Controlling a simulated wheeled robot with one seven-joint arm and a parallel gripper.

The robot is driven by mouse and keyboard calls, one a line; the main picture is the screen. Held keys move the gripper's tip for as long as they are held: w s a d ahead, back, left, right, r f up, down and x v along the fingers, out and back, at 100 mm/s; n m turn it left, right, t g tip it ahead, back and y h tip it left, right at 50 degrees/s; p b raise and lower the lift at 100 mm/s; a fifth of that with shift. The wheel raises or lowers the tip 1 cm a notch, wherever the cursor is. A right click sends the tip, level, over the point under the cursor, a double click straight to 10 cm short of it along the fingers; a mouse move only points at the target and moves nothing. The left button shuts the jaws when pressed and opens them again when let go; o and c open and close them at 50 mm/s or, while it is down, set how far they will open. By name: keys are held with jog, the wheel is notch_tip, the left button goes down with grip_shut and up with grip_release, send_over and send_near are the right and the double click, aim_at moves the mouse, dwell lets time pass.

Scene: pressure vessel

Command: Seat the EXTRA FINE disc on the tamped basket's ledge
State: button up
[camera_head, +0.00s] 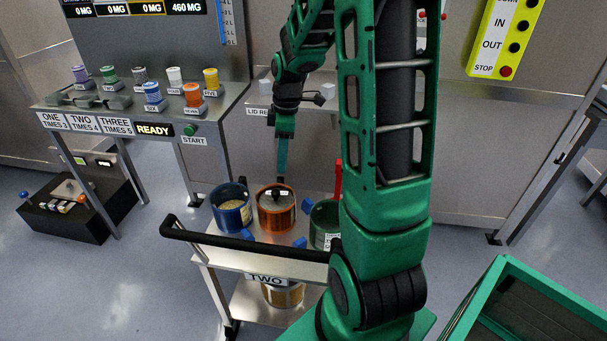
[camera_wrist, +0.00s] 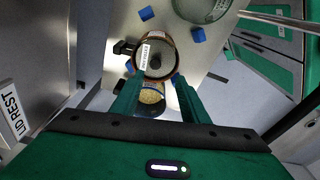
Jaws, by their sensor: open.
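An orange-copper vessel (camera_head: 263,221) stands on the cart top. I cannot tell which holds the tamped basket; no ledge is distinguishable. My gripper (camera_head: 281,176) is open, empty, pointing down above the orange vessel.
A green vessel (camera_head: 325,222) stands at the cart's right, partly behind my arm. Small blue blocks (camera_head: 299,242) sit between vessels. The black cart handle (camera_head: 245,243) runs along the front.

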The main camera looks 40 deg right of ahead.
jog(key=s+a+r+m, duration=0.2)
jog(key=s+m, duration=0.6)
jog(key=s, duration=0.5)
jog(key=s+a+r+m, duration=0.2)
jog(key=s+r+m, duration=0.3)
jog(key=s, duration=0.8)
jog(key=m, duration=0.3)
jog(key=shift+s+a+g+h, duration=0.15)
jog(key=shift+g+h, duration=0.25)
jog(key=shift+r, duration=0.1)
